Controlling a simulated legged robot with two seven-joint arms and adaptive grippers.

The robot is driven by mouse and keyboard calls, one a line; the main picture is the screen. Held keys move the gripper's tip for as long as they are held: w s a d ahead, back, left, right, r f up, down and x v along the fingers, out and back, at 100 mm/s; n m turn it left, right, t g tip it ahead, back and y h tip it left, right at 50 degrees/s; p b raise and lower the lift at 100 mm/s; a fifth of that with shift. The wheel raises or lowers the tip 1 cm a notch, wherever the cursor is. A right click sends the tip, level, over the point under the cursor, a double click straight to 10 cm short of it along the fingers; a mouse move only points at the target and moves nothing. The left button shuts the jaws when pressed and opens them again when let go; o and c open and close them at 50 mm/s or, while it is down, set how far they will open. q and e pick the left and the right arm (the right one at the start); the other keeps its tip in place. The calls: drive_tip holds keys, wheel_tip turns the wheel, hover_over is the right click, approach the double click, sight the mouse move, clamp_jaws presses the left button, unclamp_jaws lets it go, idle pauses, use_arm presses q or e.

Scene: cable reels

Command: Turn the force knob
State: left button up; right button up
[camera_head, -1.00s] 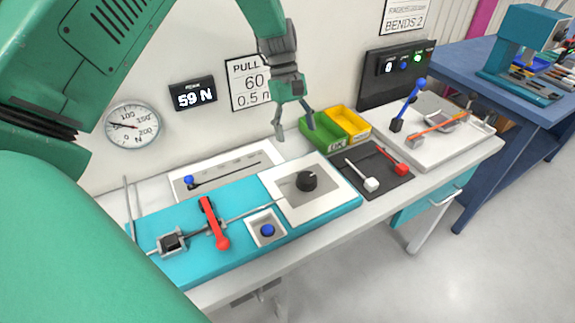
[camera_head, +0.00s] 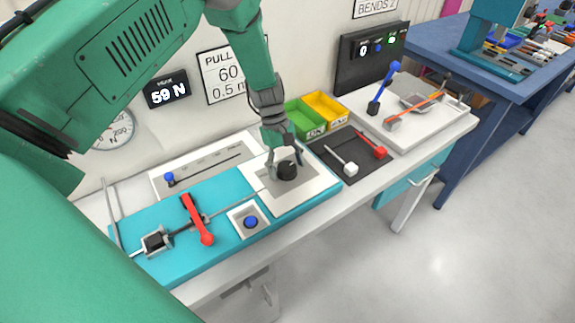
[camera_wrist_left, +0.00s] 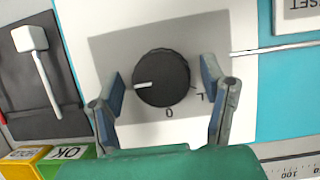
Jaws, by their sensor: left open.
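The force knob (camera_head: 287,171) is a round black dial on a grey square of a white plate, on the turquoise fixture (camera_head: 226,185). In the left wrist view the knob (camera_wrist_left: 162,78) shows a white pointer line toward the left, with a "0" mark below it. My left gripper (camera_head: 285,165) is open and lowered at the knob. In the left wrist view its two fingers (camera_wrist_left: 165,92) stand on either side of the knob, with a small gap on each side. My right gripper is not in view.
A red lever (camera_head: 197,220) and a blue button (camera_head: 250,222) are on the fixture left of the knob. Green (camera_head: 305,117) and yellow (camera_head: 326,108) bins stand behind. The wall display (camera_head: 166,89) reads 59 N.

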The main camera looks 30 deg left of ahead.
use_arm(q)
drive_tip(key=c, duration=1.2)
drive_tip(key=shift+o, duration=0.2)
drive_tip(key=shift+n, duration=0.7)
drive_tip(key=o, duration=1.2)
drive_tip(key=shift+c, duration=0.2)
drive_tip(key=v, duration=1.2)
drive_tip(key=shift+a, duration=0.15)
drive_tip(key=shift+s+f, duration=0.1)
